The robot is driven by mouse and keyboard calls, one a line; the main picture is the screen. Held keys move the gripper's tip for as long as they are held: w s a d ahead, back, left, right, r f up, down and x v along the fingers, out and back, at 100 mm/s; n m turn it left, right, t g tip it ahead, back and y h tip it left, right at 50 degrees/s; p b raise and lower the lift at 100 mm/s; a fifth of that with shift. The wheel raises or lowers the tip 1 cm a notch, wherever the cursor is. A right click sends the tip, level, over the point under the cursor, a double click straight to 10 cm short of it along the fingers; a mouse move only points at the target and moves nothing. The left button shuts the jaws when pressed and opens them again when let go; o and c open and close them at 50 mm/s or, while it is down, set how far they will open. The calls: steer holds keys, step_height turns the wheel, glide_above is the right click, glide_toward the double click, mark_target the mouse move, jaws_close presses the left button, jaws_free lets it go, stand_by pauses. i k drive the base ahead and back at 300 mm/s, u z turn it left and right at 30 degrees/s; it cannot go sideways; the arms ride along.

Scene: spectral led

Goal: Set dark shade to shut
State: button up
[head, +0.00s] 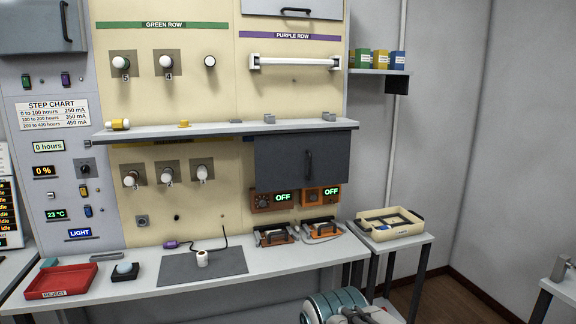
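A dark grey panel (306,159) with a black vertical handle (308,160) hangs on the right of the cream board, just below the long shelf; it may be the dark shade. It covers part of the board behind it. A second dark grey panel (40,27) with a handle is at the top left, and a lighter grey one (293,8) with a black handle is at the top middle; both are cut off by the frame edge. No label tells which one is the shade. My arm shows at the bottom edge, apart from the panels; my gripper is not visible.
A long shelf (230,129) with small parts crosses the board. Below are two orange OFF boxes (273,200), (320,195). The bench (300,257) holds a red reject tray (62,281), a dark mat (203,267) and two devices. A cream tray (420,231) stands right; floor beyond is clear.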

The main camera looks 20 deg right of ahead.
mark_target(290, 161)
steer(key=z, duration=0.3)
steer(key=i, duration=1.35)
steer(key=z, duration=0.25)
